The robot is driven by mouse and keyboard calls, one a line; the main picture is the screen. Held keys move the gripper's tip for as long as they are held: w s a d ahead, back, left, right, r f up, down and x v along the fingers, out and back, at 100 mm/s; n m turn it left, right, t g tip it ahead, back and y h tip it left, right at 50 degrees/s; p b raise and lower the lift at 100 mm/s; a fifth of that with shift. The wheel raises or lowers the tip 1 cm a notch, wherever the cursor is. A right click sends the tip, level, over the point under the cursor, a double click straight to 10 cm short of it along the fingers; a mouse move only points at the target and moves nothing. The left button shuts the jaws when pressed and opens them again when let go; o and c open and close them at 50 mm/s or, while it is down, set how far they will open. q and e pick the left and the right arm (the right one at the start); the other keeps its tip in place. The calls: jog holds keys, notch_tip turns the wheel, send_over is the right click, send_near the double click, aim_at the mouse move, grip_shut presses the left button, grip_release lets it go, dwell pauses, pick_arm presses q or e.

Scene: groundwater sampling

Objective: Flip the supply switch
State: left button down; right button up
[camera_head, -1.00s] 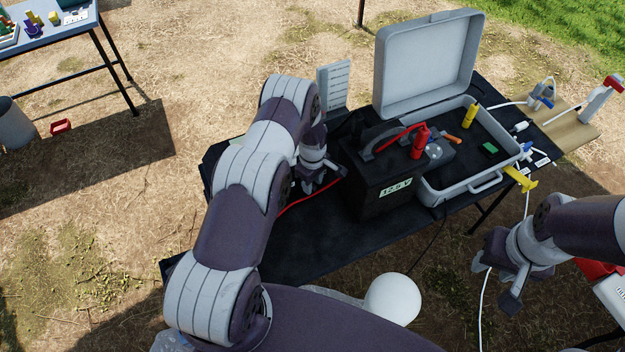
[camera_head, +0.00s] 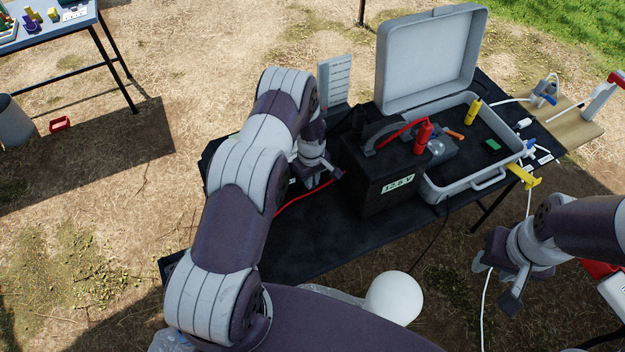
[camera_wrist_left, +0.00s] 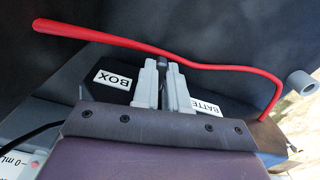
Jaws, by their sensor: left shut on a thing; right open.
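The supply switch shows as a small dark lever tip (camera_wrist_left: 162,62) between the fingertips of my left gripper (camera_wrist_left: 162,75) in the left wrist view. The gripper is shut on it. Behind it is a dark switch box (camera_wrist_left: 118,92) with white labels reading "BOX" and "BATTE", the rest covered. In the head view my left gripper (camera_head: 320,172) is low at the table, left of the black battery (camera_head: 385,190), and the arm hides most of the switch box. The lever's position is hard to tell. My right gripper (camera_head: 497,272) is open and empty, off the table's right front.
A red cable (camera_wrist_left: 150,47) runs close past the left fingers. An open grey case (camera_head: 465,187) stands right of the battery, with red (camera_head: 423,137) and yellow (camera_head: 473,112) pieces nearby. A white panel (camera_head: 335,80) stands behind the left gripper. The table's front left is clear.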

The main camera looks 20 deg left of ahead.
pick_arm(q)
jog(key=m, duration=0.1)
jog(key=m+b, duration=0.2)
jog(key=shift+s+a+f, duration=0.15)
jog(key=shift+s+a, duration=0.1)
jog(key=shift+s, duration=0.1)
jog(key=shift+s+a+m+b, duration=0.1)
jog(key=shift+a+m+b, duration=0.2)
jog(key=shift+m, duration=0.65)
jog(key=shift+s+a+m+b, duration=0.1)
jog(key=shift+m+b, duration=0.3)
jog(key=shift+m, duration=0.55)
jog(key=c, duration=1.2)
grip_release()
jog(key=shift+o, duration=0.2)
notch_tip(320, 180, up, 13)
jog(key=b, duration=0.2)
